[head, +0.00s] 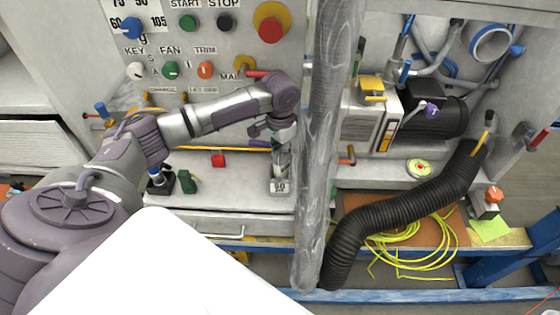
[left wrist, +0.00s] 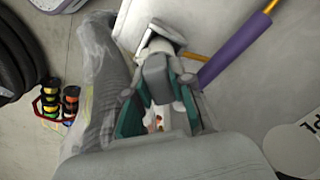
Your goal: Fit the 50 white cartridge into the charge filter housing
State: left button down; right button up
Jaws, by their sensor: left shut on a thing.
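My left gripper (head: 281,146) points down in the head view, near the wrapped grey column. It is shut on a white cartridge (head: 280,186) marked with black figures that look like 50. The cartridge hangs below the fingers, over the grey ledge; I cannot tell whether it touches. In the left wrist view, the teal-sided fingers of the gripper (left wrist: 157,98) close around the pale cartridge (left wrist: 163,35), which sticks out beyond them. I cannot clearly pick out the charge filter housing; a small label that seems to read CHARGE (head: 162,90) is on the panel behind my arm. My right gripper is not in view.
The wrapped grey column (head: 325,150) stands just right of my gripper. A black ribbed hose (head: 405,215) and yellow cable (head: 425,250) lie further right. A purple pipe (left wrist: 235,48) runs near the gripper in the wrist view.

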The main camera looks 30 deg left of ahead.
pick_arm(q)
jog(key=shift+f, duration=2.2)
jog(key=c, duration=1)
grip_release()
notch_tip(320, 180, up, 11)
jog(key=shift+f, duration=0.1)
jog(key=shift+r, duration=0.75)
jog(key=shift+s+f, duration=0.1)
